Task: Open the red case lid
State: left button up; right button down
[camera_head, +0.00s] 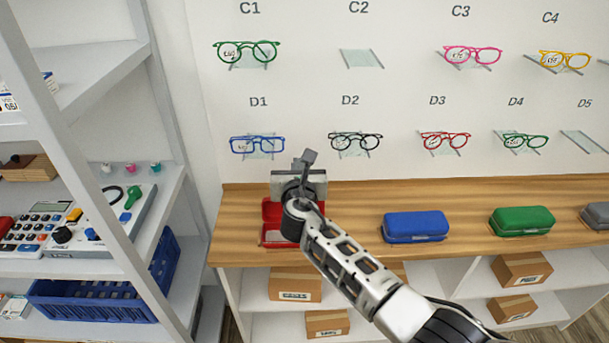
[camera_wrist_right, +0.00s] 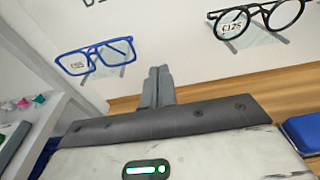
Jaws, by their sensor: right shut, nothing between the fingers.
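The red case (camera_head: 268,240) stands on the left part of the wooden counter (camera_head: 350,220). Its lid (camera_head: 270,211) appears raised at the back, and a pale inside shows in the lower half. My right wrist and hand hide the case's right part. My right gripper (camera_head: 307,158) is shut and empty above and behind the case, its fingers pointing up toward the wall. In the right wrist view the closed fingers (camera_wrist_right: 158,86) are in front of the white wall; the red case does not show there. My left gripper is not in view.
A blue case (camera_head: 415,226), a green case (camera_head: 522,221) and a grey case (camera_head: 597,215) stand right along the counter. Blue glasses (camera_head: 257,145) and black glasses (camera_head: 355,141) hang on the wall near my gripper. A shelf unit (camera_head: 165,190) stands close on the left.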

jog(key=s+d+f+m+g, duration=0.2)
jog(key=s+d+f+m, duration=0.2)
jog(key=s+f+m, duration=0.3)
jog(key=s+d+f+m+g, duration=0.2)
jog(key=s+d+f+m, duration=0.1)
jog(key=s+f+m, duration=0.45)
jog(key=s+d+f+m+g+y, duration=0.1)
jog(key=s+d+f+m, duration=0.1)
jog(key=s+d+m, duration=0.3)
jog(key=s+d+f+m+g+y, duration=0.1)
jog(key=s+d+m, duration=0.4)
jog(key=s+m, duration=0.9)
jog(key=s+f, duration=0.1)
jog(key=s, duration=0.1)
jog(key=shift+s+d, duration=0.15)
jog(key=shift+s, duration=0.25)
